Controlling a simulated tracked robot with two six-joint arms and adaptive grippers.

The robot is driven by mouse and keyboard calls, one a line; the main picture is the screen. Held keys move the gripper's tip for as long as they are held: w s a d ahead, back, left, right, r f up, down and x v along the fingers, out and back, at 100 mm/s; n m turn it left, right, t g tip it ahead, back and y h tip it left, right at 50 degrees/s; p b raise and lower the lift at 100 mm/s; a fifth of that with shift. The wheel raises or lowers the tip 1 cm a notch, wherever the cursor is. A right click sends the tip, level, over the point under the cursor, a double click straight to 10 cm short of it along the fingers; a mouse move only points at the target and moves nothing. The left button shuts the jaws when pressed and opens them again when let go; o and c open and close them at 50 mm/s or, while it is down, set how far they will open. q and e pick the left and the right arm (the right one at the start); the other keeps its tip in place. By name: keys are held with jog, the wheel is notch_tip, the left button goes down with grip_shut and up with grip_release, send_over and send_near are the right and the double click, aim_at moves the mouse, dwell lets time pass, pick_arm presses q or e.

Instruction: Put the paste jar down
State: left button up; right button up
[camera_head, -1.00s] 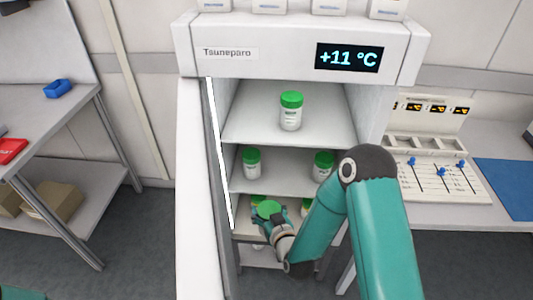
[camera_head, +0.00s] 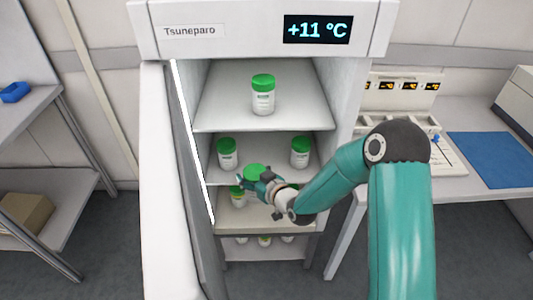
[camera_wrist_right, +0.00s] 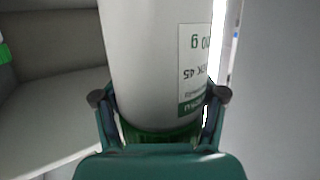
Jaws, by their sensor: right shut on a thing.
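The paste jar (camera_wrist_right: 150,60) is white with a green lid and fills the middle of the right wrist view. Its green lid (camera_head: 254,171) shows in the head view, in front of the fridge's lower shelves. My right gripper (camera_head: 258,182) is shut on the jar; in the right wrist view its two fingers (camera_wrist_right: 160,105) sit on either side of the jar near the lid. I cannot tell whether the jar touches a shelf. My left gripper is not in view.
The open fridge (camera_head: 265,35) reads +11 °C. One jar (camera_head: 263,95) stands on its top shelf; two jars (camera_head: 227,153) (camera_head: 300,152) stand on the middle shelf. More jars stand lower. The fridge door (camera_head: 165,180) is at left, a bench (camera_head: 450,180) at right.

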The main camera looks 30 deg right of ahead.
jog(key=s+d+f+n+y+b, duration=0.1)
jog(key=d+b, duration=0.2)
jog(key=d, duration=0.5)
jog(key=s+d+f+n+y+b, duration=0.1)
jog(key=s+d+b, duration=0.1)
jog(key=d, duration=0.5)
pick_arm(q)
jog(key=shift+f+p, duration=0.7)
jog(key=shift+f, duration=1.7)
pick_arm(e)
jog(key=shift+g, duration=0.3)
jog(key=shift+w+r+x, duration=0.15)
jog(key=shift+r+x, duration=0.25)
jog(key=shift+x, duration=2.6)
jog(key=shift+w+r+x, duration=0.1)
jog(key=shift+r+x, duration=0.3)
jog(key=shift+x, duration=2.6)
jog(key=shift+w+r+x, duration=0.15)
jog(key=shift+r+x, duration=0.2)
jog(key=shift+x, duration=2.65)
jog(key=shift+f, duration=0.15)
jog(key=o, duration=1.6)
jog(key=shift+o, duration=0.2)
